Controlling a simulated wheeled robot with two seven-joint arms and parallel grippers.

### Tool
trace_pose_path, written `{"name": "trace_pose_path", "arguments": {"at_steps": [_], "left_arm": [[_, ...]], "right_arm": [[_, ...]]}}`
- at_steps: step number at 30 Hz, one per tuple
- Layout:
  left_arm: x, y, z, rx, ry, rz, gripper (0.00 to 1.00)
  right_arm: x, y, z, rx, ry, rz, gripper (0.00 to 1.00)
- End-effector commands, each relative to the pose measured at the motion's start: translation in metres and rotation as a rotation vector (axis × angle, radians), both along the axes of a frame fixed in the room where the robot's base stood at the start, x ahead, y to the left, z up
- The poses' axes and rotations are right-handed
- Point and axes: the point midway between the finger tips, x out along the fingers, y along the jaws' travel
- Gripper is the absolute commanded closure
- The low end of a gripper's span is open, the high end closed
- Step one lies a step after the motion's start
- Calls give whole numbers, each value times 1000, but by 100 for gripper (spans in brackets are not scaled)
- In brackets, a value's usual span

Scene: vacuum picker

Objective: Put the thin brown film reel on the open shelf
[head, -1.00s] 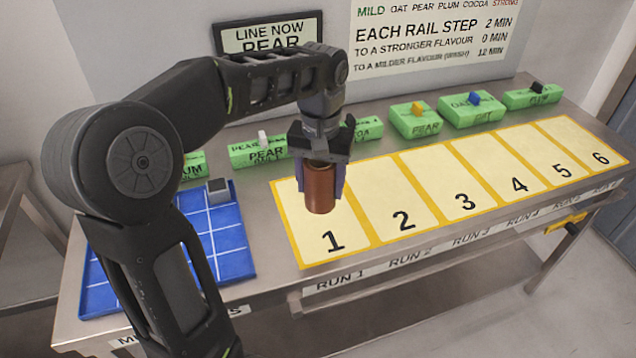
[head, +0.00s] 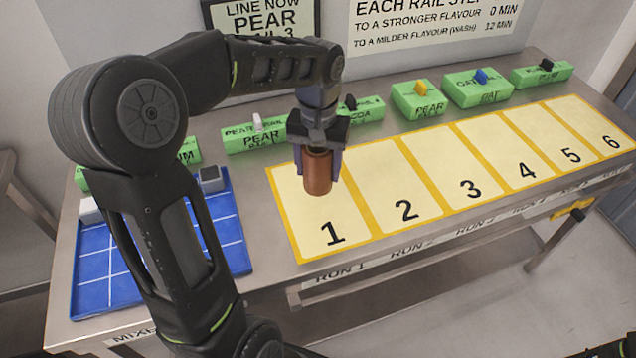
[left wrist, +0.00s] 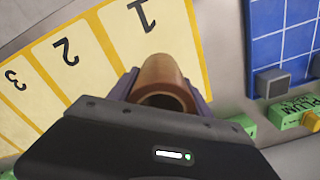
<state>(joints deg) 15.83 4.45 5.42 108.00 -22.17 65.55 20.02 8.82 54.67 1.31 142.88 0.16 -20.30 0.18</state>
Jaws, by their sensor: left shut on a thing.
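A brown, copper-toned film reel (head: 318,174) is upright between the fingers of my left gripper (head: 319,165), over the back part of the card marked 1 (head: 332,215). The left gripper is shut on it. In the left wrist view, the reel (left wrist: 166,78) shows its hollow end between the two fingers (left wrist: 160,90). I cannot tell whether the reel's bottom touches the card. I cannot make out the open shelf for certain. My right gripper is not clearly in view.
Numbered cards run right along the table (head: 262,268). Green labelled blocks with small coloured tops, such as the pear block (head: 418,103), line the back. A blue gridded tray (head: 228,232) with small grey blocks is at left, partly behind my arm. A sign stands behind.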

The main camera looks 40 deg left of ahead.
Motion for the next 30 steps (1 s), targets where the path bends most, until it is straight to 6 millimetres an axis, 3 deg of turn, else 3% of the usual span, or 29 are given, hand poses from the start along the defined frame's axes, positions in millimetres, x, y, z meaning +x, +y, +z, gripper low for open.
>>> {"name": "trace_pose_path", "arguments": {"at_steps": [3, 14, 22, 30], "left_arm": [[0, 1, -11, 1, 1, 1, 92], [0, 0, -17, 1, 0, 0, 92], [0, 0, -49, 0, 0, 0, 92], [0, 1, -50, 1, -2, 0, 92]], "right_arm": [[0, 0, 2, -1, 0, 0, 100], [0, 0, 2, -1, 1, -1, 100], [-1, 0, 6, -2, 3, 0, 100], [-1, 0, 5, -2, 3, 0, 100]]}}
